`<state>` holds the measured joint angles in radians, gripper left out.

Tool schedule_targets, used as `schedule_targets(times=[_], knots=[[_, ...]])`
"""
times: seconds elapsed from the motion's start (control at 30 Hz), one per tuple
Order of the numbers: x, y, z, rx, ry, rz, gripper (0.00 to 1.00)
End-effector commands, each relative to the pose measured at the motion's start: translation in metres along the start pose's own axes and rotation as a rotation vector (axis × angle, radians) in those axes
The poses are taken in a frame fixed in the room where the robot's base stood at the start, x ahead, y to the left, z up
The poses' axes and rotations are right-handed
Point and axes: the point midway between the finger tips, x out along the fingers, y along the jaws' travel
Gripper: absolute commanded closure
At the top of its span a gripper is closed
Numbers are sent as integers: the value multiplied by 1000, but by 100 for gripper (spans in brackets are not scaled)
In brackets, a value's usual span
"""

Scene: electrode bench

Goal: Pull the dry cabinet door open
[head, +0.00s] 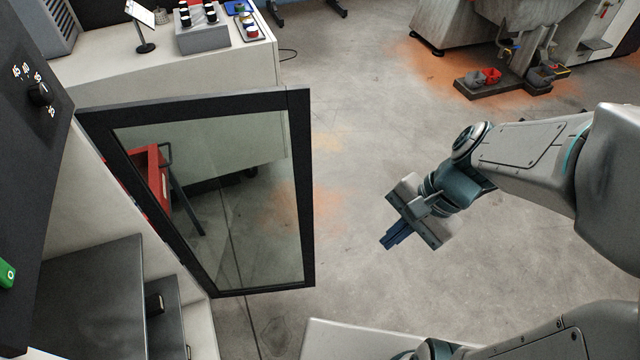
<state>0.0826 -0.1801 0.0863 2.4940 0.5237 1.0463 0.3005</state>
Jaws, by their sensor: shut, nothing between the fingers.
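The dry cabinet door (300,190), a dark frame around a glass pane, stands swung wide open from the cabinet at the left. Its hinge side is at the left, and its free edge points toward the middle of the view. No handle can be made out on it. My gripper (394,240) is to the right of the door's free edge, clear of it, above the floor. Its dark fingers are together with nothing held. The cabinet interior shows dark shelves (90,290) at the lower left.
A dark panel with a knob (38,93) is at the upper left. A white bench (190,60) with a stand, jars and a tray stands behind the door. A red thing (150,178) shows through the glass. The floor (370,130) around my gripper is free.

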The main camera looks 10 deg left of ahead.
Motion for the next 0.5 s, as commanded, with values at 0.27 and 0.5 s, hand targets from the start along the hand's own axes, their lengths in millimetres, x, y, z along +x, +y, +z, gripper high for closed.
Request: schedule_targets(times=[0.27,0.5], knots=[[108,-22,-14,548,-440,-92,100],[179,-47,-39,1036,-803,-136,100]])
